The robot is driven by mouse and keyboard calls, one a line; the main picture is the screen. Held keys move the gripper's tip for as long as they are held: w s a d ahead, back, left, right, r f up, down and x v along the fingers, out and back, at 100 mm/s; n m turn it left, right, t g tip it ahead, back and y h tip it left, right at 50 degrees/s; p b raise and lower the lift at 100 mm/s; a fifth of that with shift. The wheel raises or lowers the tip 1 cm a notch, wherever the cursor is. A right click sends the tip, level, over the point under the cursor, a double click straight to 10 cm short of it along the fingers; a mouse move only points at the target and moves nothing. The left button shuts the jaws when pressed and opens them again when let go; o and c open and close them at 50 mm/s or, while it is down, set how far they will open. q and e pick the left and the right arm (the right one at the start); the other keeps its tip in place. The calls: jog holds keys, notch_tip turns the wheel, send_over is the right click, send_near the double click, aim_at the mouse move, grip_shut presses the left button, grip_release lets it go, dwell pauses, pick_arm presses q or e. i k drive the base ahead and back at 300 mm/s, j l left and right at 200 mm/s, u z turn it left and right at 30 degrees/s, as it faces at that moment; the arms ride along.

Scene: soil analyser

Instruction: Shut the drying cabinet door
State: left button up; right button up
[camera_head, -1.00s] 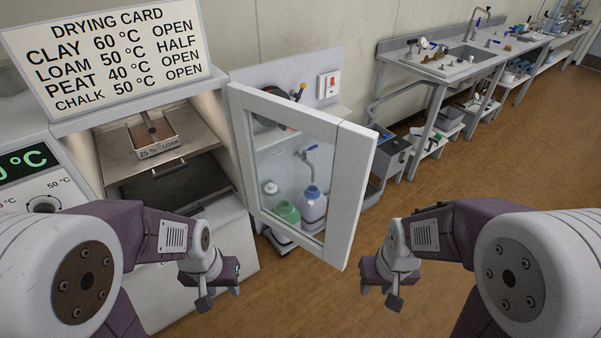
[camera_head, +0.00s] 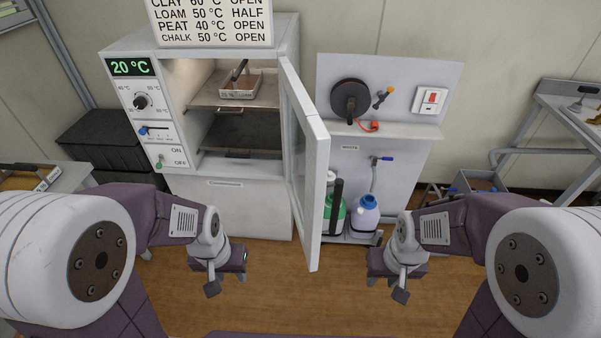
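The drying cabinet (camera_head: 235,210) is white and stands left of centre, its front open. Its white-framed glass door (camera_head: 314,150) is hinged on the cabinet's right side and swung wide out towards me. A dark upright bar (camera_head: 337,205) shows just right of the door's free edge; I cannot tell whether it is the handle. Inside, a small labelled loam tray (camera_head: 239,93) sits on the upper metal shelf. My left gripper (camera_head: 228,281) is open and empty, left of the door and in front of the cabinet. My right gripper (camera_head: 386,286) is open and empty, right of the door.
Right of the door, a grey wall panel (camera_head: 400,150) carries a black reel (camera_head: 350,100) and a red switch (camera_head: 432,100). The wooden floor (camera_head: 300,290) between my grippers is clear.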

aim_at(307, 198)
jog(key=i+l+u, duration=0.25)
jog(key=l+u, duration=0.2)
jog(key=l, duration=0.15)
jog(key=i+l+u, duration=0.25)
jog(key=l+u, duration=0.2)
jog(key=l, duration=0.2)
